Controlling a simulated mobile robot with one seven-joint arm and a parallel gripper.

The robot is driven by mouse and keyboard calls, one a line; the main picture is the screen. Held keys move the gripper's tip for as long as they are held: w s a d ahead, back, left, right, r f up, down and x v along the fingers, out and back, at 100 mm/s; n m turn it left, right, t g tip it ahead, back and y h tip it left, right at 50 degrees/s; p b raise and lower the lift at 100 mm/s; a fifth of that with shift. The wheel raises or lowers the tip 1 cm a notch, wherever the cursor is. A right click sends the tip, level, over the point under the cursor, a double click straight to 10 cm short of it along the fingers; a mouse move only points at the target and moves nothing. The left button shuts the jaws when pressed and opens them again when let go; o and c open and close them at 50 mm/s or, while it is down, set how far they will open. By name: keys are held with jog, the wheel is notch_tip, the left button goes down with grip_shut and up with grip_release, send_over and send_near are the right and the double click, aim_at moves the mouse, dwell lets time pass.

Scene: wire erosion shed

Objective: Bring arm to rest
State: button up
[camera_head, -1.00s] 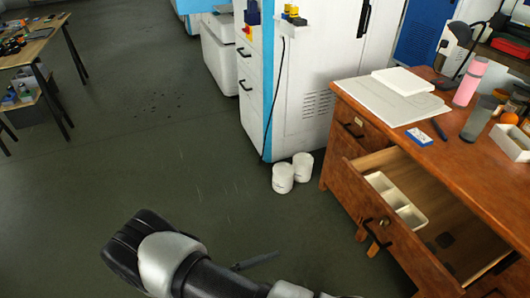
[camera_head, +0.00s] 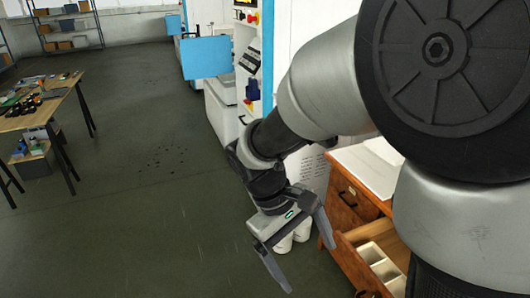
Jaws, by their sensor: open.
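My arm reaches across the right side of the head view, with a large grey and black joint close to the camera. My gripper (camera_head: 302,262) hangs at the arm's lower end, its two fingers spread apart with nothing between them. It is in front of the white machine and the left end of the wooden desk (camera_head: 345,205). My arm hides most of the desk and its top. The desk's open drawer (camera_head: 368,278) shows partly at the right of the gripper, with a white divided tray (camera_head: 380,262) inside.
A white and blue machine (camera_head: 225,105) stands behind the arm. A work table (camera_head: 50,105) with dark items is at the left. Shelves (camera_head: 70,25) line the back wall. The floor between is clear.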

jog(key=s+d+r+m+t+y+p, duration=0.2)
jog(key=d+r+m+t+p, duration=0.1)
jog(key=r, duration=0.8)
jog(key=s+d+r+m+t+y+p, duration=0.2)
jog(key=s+r+m+t+p, duration=0.1)
jog(key=r, duration=0.8)
jog(key=shift+d+r+m+t+y+p, duration=0.25)
jog(key=shift+d+m+t+y+p, duration=0.25)
jog(key=shift+p, duration=0.45)
